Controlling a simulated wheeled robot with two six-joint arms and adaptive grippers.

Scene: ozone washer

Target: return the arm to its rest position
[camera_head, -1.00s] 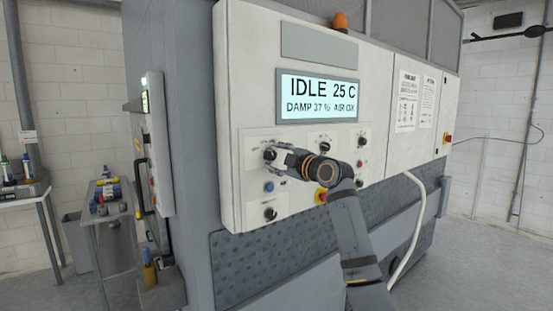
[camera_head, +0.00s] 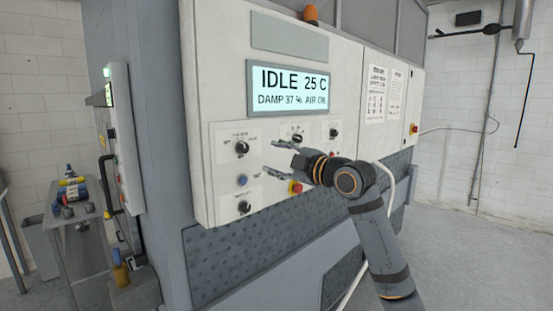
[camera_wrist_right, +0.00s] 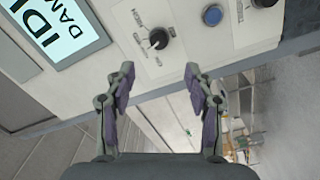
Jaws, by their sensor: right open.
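My right arm comes in from the lower right in the head view. Its right gripper (camera_head: 277,158) is open and empty, in front of the control panel (camera_head: 225,100) and apart from the upper-left black knob (camera_head: 242,148). In the right wrist view the two fingers of the gripper (camera_wrist_right: 160,88) are spread, with nothing between them. A black knob (camera_wrist_right: 159,38) and a blue button (camera_wrist_right: 212,15) lie beyond the fingertips. The blue button also shows in the head view (camera_head: 242,180). My left gripper is not in view.
The washer's screen (camera_head: 290,89) reads IDLE 25 C, DAMP 37 %, AIR OK. A red emergency button (camera_head: 295,187) sits low on the panel, close to my wrist. A pale hose (camera_head: 386,177) hangs behind my arm. A cart (camera_head: 82,222) with bottles stands left. Floor at right is clear.

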